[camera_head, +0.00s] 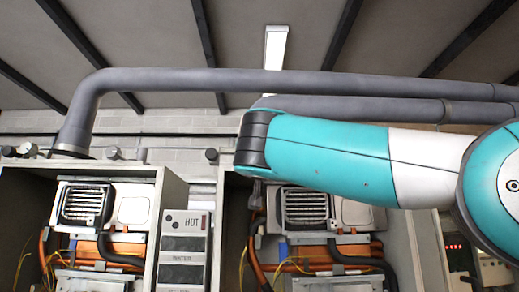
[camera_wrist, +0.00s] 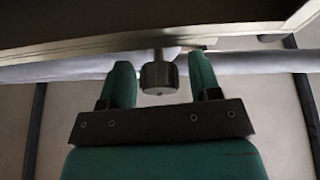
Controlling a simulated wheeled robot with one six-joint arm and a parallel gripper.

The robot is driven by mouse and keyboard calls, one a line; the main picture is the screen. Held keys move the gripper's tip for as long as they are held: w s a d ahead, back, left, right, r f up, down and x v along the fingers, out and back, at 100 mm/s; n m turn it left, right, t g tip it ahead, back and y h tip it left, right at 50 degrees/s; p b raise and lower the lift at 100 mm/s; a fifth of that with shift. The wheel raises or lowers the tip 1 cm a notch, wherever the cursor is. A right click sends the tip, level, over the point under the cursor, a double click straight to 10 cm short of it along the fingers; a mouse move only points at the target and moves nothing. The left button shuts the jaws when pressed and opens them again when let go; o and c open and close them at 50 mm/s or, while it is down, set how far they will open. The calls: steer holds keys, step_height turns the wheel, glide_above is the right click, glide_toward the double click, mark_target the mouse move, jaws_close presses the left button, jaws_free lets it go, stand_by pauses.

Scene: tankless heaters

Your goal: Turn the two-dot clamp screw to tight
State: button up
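In the wrist view, a short dark grey cylinder-shaped knob (camera_wrist: 158,76) on a thin stem shows between the two teal fingers of my gripper (camera_wrist: 161,80). The fingers are apart, one on each side of it, with a gap visible on both sides. No dot marks can be read on the knob, so I cannot tell whether it is the two-dot clamp screw. In the head view my arm crosses from the right and its dark wrist end is in front of the right heater cabinet (camera_head: 231,226). The fingers cannot be made out there.
A left heater cabinet (camera_head: 172,188) stands beside the right one, with a HOT-labelled panel (camera_head: 184,240) between. Several small knobs and stubs (camera_head: 211,155) line the cabinet tops. Thick grey pipes (camera_head: 250,82) run above. A display with red digits (camera_head: 455,246) is at right.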

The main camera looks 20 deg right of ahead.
steer(key=c, duration=0.8)
steer(key=shift+f+m+h+b, duration=0.1)
steer(key=shift+m+h+b, duration=0.5)
steer(key=shift+m, duration=0.6)
steer(key=shift+c, duration=0.2)
steer(key=shift+m+g+h, duration=0.5)
steer(key=shift+m, duration=0.7)
steer(key=o, duration=0.9)
steer(key=shift+o, duration=0.2)
steer(key=b+v, duration=0.9)
steer(key=v, duration=0.8)
steer(key=shift+s, duration=0.15)
